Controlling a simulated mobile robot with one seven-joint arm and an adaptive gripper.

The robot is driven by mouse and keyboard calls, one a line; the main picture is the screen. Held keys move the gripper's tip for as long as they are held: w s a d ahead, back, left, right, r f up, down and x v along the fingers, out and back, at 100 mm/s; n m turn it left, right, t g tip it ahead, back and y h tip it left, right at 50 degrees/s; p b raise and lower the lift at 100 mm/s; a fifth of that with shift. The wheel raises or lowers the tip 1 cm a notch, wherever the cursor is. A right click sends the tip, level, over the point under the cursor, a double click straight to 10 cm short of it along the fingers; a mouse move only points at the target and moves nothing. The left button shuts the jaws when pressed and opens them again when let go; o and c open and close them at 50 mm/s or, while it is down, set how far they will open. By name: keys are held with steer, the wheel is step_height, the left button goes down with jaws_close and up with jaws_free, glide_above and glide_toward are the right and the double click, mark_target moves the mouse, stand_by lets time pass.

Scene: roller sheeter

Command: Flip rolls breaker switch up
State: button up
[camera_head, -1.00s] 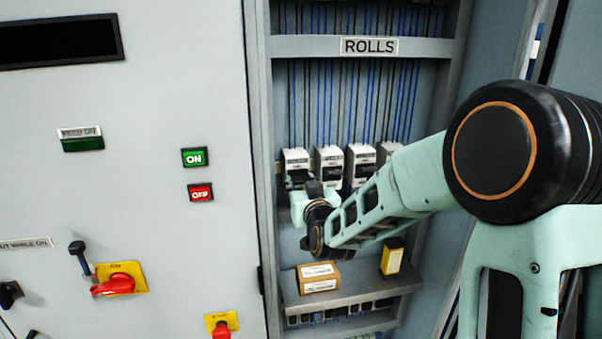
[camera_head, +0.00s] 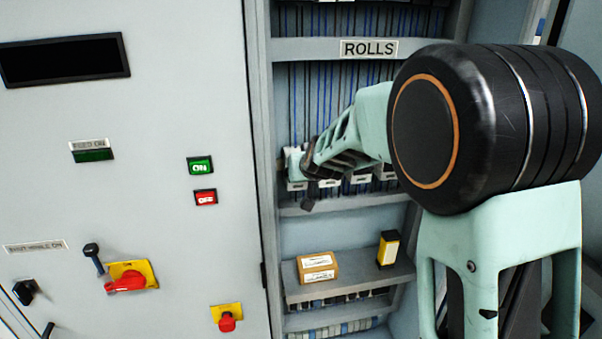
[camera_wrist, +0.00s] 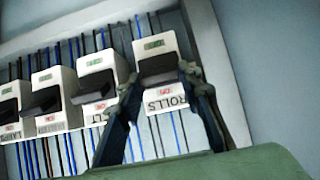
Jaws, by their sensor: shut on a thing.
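The rolls breaker is the leftmost in the row in the head view, mostly hidden behind my gripper (camera_head: 308,186). In the wrist view the rolls breaker (camera_wrist: 155,46) is the rightmost, white with a green mark, a red mark and an upside-down ROLLS label. Its dark switch lever (camera_wrist: 157,70) lies between the two fingertips of my gripper (camera_wrist: 160,80), one finger at each side. The gripper is shut on this lever. Whether the lever stands up or down is not clear.
Other breakers (camera_wrist: 97,78) stand close beside it in a row. A shelf (camera_head: 350,284) below holds a cardboard box (camera_head: 317,267) and a yellow-black box (camera_head: 388,250). The ROLLS sign (camera_head: 369,48) is on the cabinet crossbar above. A panel with buttons (camera_head: 201,165) stands at left.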

steer(key=shift+r+g, duration=0.1)
steer(key=shift+g, duration=0.2)
stand_by(0.4)
steer(key=o, duration=1.2)
steer(key=shift+w, duration=0.1)
steer(key=shift+c, duration=0.2)
steer(key=v, duration=1.2)
